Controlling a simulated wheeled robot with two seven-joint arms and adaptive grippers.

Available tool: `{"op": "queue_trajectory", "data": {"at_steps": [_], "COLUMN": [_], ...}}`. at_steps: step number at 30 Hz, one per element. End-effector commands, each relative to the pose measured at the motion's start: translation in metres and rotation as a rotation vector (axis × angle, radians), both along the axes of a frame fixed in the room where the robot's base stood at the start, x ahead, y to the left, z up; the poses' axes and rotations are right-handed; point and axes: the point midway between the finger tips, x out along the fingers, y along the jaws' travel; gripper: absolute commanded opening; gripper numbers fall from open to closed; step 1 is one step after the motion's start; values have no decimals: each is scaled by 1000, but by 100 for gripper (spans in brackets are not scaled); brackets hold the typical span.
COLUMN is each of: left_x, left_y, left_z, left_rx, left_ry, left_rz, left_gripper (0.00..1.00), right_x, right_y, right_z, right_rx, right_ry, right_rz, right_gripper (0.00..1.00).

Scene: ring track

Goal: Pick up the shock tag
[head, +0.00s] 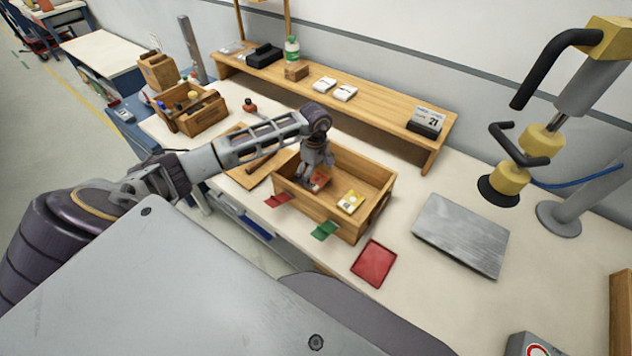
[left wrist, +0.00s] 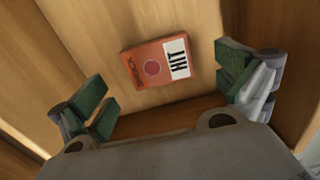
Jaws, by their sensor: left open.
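The shock tag (left wrist: 157,64) looks like a small orange-red block with a dark red round spot and a white label reading "HIT". It lies on the wooden floor of an open wooden box (head: 322,212); in the head view the tag (head: 319,181) is partly hidden by my gripper. My left gripper (head: 311,180) reaches down into the left part of the box. In the left wrist view its green-padded fingers (left wrist: 170,95) are spread wide and empty, with the tag ahead of them, apart from both. My right gripper is not in view.
A red tray (head: 374,263) and grey plate (head: 461,235) lie to the right. A wooden shelf (head: 385,112) runs behind the box.

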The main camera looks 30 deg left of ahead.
Motion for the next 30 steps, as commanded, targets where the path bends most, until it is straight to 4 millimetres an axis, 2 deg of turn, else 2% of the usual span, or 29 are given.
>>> {"op": "queue_trajectory", "data": {"at_steps": [9, 25, 30], "left_x": [2, 2, 2], "left_y": [-1, -1, -1], "left_z": [-28, -31, -31], "left_rx": [0, 1, 1], "left_ry": [1, 0, 0], "left_rz": [0, -1, -1], "left_gripper": [100, 100, 78], "right_x": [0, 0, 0], "right_y": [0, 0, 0], "right_z": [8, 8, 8], "right_rx": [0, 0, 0], "right_ry": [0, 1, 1], "right_rz": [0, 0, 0], "right_gripper": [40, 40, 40]}}
